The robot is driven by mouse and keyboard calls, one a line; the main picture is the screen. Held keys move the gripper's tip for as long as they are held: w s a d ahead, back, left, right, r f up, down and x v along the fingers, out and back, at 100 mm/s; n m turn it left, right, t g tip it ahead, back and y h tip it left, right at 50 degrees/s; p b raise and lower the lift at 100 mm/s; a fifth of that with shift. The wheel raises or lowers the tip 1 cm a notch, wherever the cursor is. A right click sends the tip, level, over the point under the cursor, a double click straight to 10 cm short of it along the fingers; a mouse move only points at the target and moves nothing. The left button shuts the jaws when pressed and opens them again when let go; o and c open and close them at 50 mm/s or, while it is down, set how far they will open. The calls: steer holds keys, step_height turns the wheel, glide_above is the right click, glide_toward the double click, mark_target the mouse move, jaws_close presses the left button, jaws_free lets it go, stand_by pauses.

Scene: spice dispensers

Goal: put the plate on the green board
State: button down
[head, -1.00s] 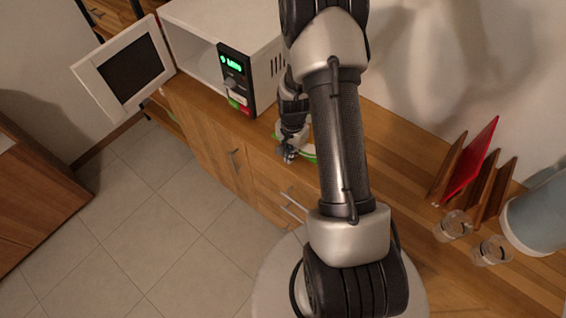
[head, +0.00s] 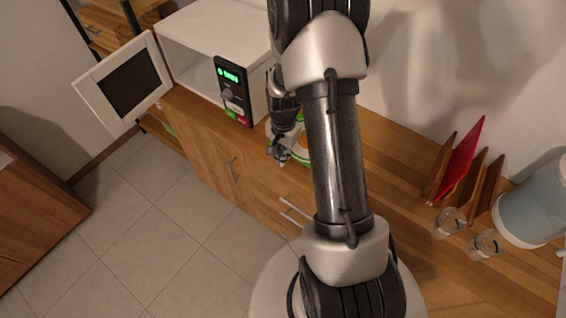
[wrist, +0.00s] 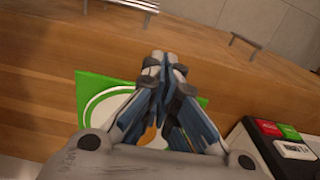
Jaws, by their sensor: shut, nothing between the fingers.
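The green board (wrist: 90,88) lies on the wooden counter below my gripper in the wrist view. A white plate with a green ring (wrist: 97,104) appears to lie on it, with something orange (wrist: 150,133) at its middle, partly hidden by my fingers. In the head view the board and plate (head: 301,152) show only in part, behind my arm. My gripper (wrist: 165,62) is shut and empty, its fingertips overlapping the board's counter-edge side in the picture. In the head view my gripper (head: 278,158) is just left of the plate, near the counter's front edge.
A white microwave (head: 210,35) with its door (head: 125,85) open stands left of the board; its button panel (wrist: 275,140) is close to my gripper. A wooden rack with a red board (head: 460,158), glasses (head: 449,222) and a blue-grey container (head: 535,200) stand at right.

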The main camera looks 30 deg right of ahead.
steer(key=r, duration=0.3)
steer(key=shift+s+a+r, duration=0.1)
steer(key=shift+a+r, duration=0.15)
